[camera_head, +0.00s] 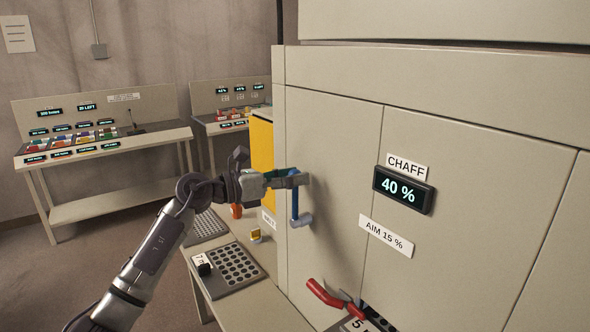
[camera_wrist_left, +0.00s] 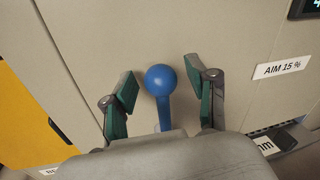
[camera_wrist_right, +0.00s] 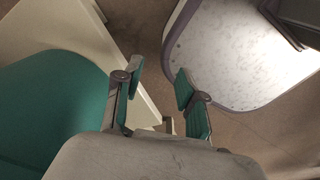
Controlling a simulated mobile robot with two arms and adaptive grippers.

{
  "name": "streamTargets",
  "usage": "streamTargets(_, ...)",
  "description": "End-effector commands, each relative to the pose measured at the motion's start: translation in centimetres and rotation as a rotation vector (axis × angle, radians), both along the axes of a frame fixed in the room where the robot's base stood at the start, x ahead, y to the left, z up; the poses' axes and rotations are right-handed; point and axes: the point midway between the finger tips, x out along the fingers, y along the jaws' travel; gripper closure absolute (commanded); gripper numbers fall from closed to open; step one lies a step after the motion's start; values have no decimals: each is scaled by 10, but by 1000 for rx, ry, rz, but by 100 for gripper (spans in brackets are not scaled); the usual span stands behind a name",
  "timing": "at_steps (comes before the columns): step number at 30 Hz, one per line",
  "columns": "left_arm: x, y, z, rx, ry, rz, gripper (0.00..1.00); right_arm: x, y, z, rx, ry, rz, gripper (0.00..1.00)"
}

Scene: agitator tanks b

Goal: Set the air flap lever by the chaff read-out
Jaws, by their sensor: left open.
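The air flap lever (camera_head: 295,208) is blue and sits on the front of the grey cabinet. In the left wrist view its round blue knob (camera_wrist_left: 160,79) shows between the two fingers, with a gap on each side. My left gripper (camera_head: 299,178) is open at the lever's upper end. Its fingers (camera_wrist_left: 161,88) do not visibly touch the knob. The chaff read-out (camera_head: 402,190) shows 40 %, under a CHAFF label (camera_head: 407,166). A plate (camera_head: 386,236) below reads AIM 15 %. My right gripper (camera_wrist_right: 158,82) is open and empty in the right wrist view.
A red-handled tool (camera_head: 326,293) sticks out low on the cabinet. A low bench with a perforated tray (camera_head: 235,268) stands left of the cabinet beside a yellow panel (camera_head: 262,155). A desk with read-outs (camera_head: 100,187) stands at the back left.

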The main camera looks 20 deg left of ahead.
Motion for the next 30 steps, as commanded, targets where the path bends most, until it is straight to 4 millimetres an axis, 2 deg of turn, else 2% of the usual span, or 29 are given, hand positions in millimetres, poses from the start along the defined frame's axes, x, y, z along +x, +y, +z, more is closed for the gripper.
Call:
streamTargets(11, 4, -5, -1, 1, 1, 0, 42, 0, 0, 2, 0, 0, 0, 60)
streamTargets(21, 4, -4, -1, 1, 1, 0, 99, 0, 0, 2, 0, 0, 0, 60)
streamTargets(30, 3, -5, -1, 2, -1, 0, 100, 0, 0, 2, 0, 0, 0, 60)
